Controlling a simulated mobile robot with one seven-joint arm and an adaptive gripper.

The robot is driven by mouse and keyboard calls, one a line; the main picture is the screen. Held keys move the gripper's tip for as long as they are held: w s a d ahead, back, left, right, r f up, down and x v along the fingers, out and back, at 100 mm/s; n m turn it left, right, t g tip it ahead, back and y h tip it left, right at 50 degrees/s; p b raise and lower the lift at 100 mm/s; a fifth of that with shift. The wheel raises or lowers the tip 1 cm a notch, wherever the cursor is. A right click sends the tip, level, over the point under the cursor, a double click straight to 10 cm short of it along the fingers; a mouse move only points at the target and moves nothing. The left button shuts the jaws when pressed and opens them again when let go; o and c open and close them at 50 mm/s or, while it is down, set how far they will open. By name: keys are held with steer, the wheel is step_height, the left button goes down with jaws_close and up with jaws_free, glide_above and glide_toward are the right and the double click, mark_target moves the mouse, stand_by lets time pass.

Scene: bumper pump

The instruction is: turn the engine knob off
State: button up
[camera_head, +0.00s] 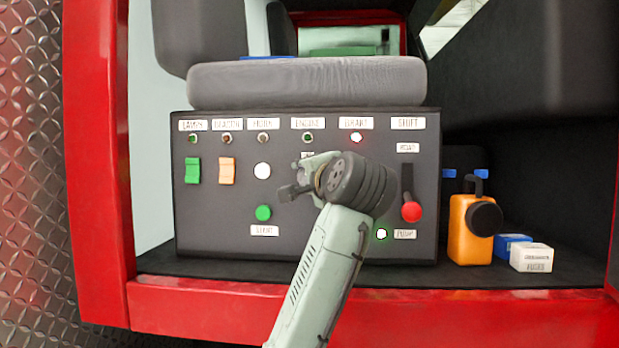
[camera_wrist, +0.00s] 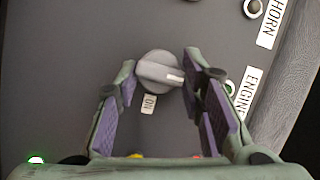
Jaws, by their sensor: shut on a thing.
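The engine knob (camera_wrist: 158,70) is a round grey dial with a raised bar and a white mark. In the wrist view the mark points right, slightly down, and a white ON label (camera_wrist: 148,104) sits just below the knob. In the head view my gripper (camera_head: 303,180) is against the panel below the ENGINE label (camera_head: 307,123) and hides the knob. The small engine light (camera_head: 308,136) looks dark green.
The dark control panel (camera_head: 220,225) carries a green switch (camera_head: 192,170), an orange switch (camera_head: 227,171), a white button (camera_head: 262,170), a green button (camera_head: 263,213) and a red-knobbed lever (camera_head: 411,212). A grey seat cushion (camera_head: 305,82) lies above. An orange lamp (camera_head: 468,230) stands right.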

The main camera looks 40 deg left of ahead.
steer(key=shift+a+f, duration=0.1)
steer(key=shift+f, duration=0.2)
steer(key=o, duration=1.1)
steer(key=shift+r, duration=0.1)
steer(key=shift+r, duration=0.1)
steer(key=v, duration=1.2)
steer(key=shift+s, duration=0.1)
